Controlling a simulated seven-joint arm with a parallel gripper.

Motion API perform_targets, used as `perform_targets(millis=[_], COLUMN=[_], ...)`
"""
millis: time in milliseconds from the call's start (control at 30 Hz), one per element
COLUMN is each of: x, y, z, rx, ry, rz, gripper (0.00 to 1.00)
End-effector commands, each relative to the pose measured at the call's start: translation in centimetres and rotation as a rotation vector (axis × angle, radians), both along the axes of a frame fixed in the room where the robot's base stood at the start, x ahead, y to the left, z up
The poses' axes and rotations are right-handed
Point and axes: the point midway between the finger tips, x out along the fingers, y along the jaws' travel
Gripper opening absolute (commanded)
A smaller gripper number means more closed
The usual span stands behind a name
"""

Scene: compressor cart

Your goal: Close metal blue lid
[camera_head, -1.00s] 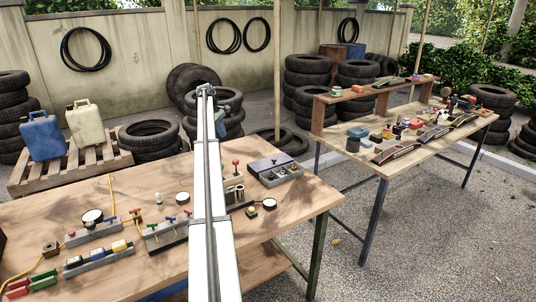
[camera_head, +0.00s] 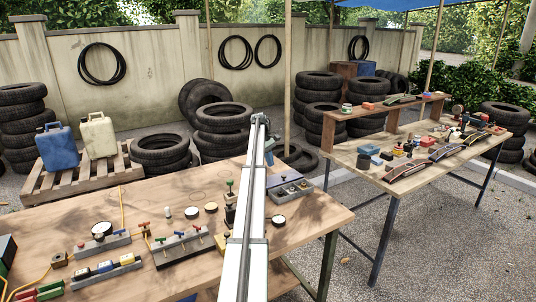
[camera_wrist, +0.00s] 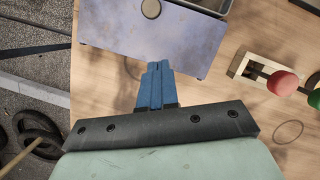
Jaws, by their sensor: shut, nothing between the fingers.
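The blue-violet metal lid (camera_wrist: 150,42) is a flat, worn plate filling the upper middle of the wrist view, with a round knob-like disc on it. Part of a grey metal box (camera_wrist: 207,5) shows at the lid's far edge. In the head view the box (camera_head: 291,192) stands on the near table with its compartments uncovered; my arm hides much of the lid there. My gripper (camera_wrist: 158,66) is shut and empty, its blue fingertips overlapping the lid's near edge in the wrist view. I cannot tell whether they touch it. The gripper (camera_head: 268,150) is partly hidden in the head view.
A red ball knob (camera_wrist: 283,83) on a slotted base and a green knob stand right of the lid. Valve blocks (camera_head: 180,246) and gauges (camera_head: 102,229) occupy the left of the wooden table (camera_head: 318,218). A second table (camera_head: 375,182) with tools stands at right.

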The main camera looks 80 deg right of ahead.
Motion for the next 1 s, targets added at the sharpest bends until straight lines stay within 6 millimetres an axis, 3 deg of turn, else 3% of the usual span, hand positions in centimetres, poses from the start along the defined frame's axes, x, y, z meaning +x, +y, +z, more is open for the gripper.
perform_targets(millis=[167, 300, 500, 1000], x=[-0.9, -2.8, -4.2, -4.6], y=[0.4, 1.1, 1.4, 1.7], z=[-2.9, -3.0, -3.3, -3.3], rx=[0.0, 0.0, 0.0, 0.0], ry=[0.0, 0.0, 0.0, 0.0], rz=[0.0, 0.0, 0.0, 0.0], gripper=[0.0, 0.0, 0.0, 0.0])
